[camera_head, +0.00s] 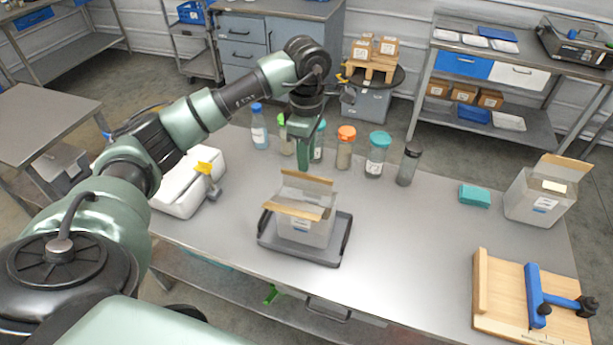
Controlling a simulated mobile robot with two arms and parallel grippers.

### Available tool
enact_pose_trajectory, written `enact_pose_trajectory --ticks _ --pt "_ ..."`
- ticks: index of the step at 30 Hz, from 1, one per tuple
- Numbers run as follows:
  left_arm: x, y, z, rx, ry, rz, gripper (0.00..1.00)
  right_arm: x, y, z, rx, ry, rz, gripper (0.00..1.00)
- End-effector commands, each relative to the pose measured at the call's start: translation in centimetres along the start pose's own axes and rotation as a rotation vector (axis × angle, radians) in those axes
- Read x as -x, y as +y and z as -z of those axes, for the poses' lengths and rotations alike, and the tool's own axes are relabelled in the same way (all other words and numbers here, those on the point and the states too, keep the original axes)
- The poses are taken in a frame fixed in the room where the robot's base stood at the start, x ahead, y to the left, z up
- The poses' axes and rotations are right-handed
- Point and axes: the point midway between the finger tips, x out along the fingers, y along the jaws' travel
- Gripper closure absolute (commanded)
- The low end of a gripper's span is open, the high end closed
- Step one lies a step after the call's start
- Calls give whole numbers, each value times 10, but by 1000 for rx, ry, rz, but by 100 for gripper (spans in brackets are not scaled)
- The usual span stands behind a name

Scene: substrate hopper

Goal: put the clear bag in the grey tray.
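A grey tray (267,241) with a dark rim lies on the table. A pale grey, box-like pack (301,231) with brown open flaps and a label stands upright in it. A similar pale pack (534,203) with an open flap and a label stands at the table's right end. I cannot tell for sure whether either pack is the clear bag or holds it. My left gripper (304,168) points down just behind and above the pack in the tray. Its fingers show edge-on, so I cannot tell their opening. My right gripper is not in view.
Several lidded bottles stand along the back edge, including an orange-lidded jar (346,148) and a dark-capped one (408,165). The table between is clear.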

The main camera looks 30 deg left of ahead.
Motion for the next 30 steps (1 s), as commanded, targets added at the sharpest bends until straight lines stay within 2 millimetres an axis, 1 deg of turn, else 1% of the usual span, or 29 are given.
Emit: enact_pose_trajectory --ticks 1,4,6,9,13,30 --pt "8 2 0 1 -1 -6 71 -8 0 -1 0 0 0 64" --pt "24 1 0 1 -1 -4 71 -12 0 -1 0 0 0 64" --pt "32 1 0 1 0 -3 71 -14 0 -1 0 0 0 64" --pt "39 0 0 0 -1 -1 71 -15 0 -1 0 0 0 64" --pt "43 0 0 1 0 1 71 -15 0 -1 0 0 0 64" --pt "42 0 0 1 0 1 71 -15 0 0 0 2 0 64"
